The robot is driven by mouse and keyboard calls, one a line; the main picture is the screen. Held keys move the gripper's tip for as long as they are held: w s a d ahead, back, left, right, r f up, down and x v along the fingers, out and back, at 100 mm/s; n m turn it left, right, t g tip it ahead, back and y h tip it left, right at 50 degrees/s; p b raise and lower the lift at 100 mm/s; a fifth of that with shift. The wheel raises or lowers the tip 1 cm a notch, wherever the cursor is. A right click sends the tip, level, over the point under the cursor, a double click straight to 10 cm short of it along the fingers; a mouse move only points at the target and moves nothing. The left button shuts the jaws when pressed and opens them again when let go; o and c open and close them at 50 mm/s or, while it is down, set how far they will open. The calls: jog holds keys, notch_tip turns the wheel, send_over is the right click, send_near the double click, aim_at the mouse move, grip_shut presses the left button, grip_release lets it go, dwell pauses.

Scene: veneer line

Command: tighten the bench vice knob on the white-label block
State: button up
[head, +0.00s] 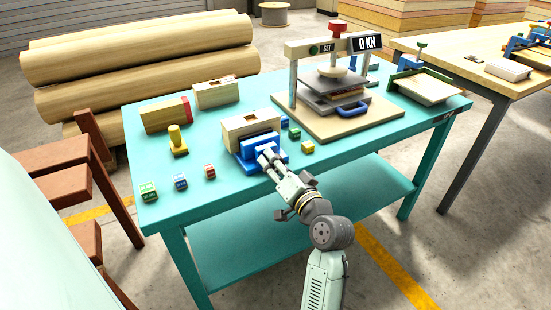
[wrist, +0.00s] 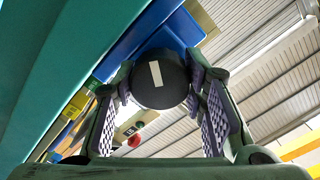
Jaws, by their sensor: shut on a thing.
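My gripper (head: 268,158) reaches the vice's near side and hides the knob in the head view. In the wrist view the two padded fingers of my gripper (wrist: 163,98) are shut on the knob from both sides.
Small coloured cubes lie right of the vice, including a yellow one (head: 307,147). A press (head: 335,80) reading 0 KN stands at right. A red-ended block (head: 166,116), another block (head: 215,92), a yellow knobbed piece (head: 178,142) and lettered cubes (head: 180,181) are at left.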

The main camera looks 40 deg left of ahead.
jog(key=shift+m+p, duration=0.55)
jog(key=shift+m, duration=0.55)
jog(key=o, duration=1.2)
jog(key=shift+c, duration=0.2)
jog(key=v, duration=1.2)
